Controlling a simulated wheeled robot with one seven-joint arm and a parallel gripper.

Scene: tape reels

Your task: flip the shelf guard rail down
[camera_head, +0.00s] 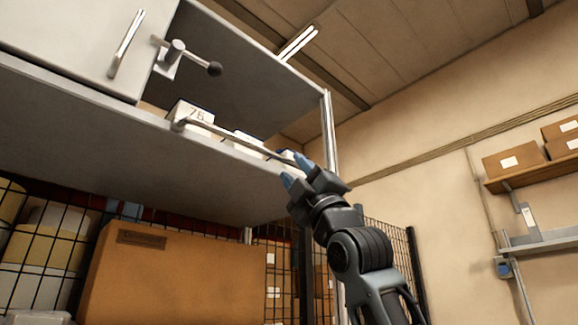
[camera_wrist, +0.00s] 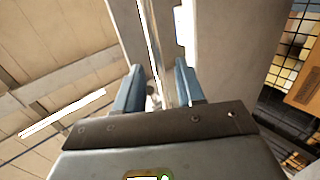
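The guard rail (camera_head: 232,142) is a thin grey bar across the front of the open shelf bay, low over the shelf edge. Its left end sits at a small bracket, and its right end runs to my gripper (camera_head: 296,171). My gripper's blue fingers are apart at that right end. In the wrist view, my gripper (camera_wrist: 158,88) is open, with a narrow pale metal strip running between the fingers. The strip seems to be the rail or the shelf edge. I cannot tell whether either finger touches it.
A white cabinet door (camera_head: 75,35) and a black-knobbed lever (camera_head: 195,58) are at upper left. A large cardboard box (camera_head: 180,275) stands below. A metal post (camera_head: 330,135) rises beside my gripper.

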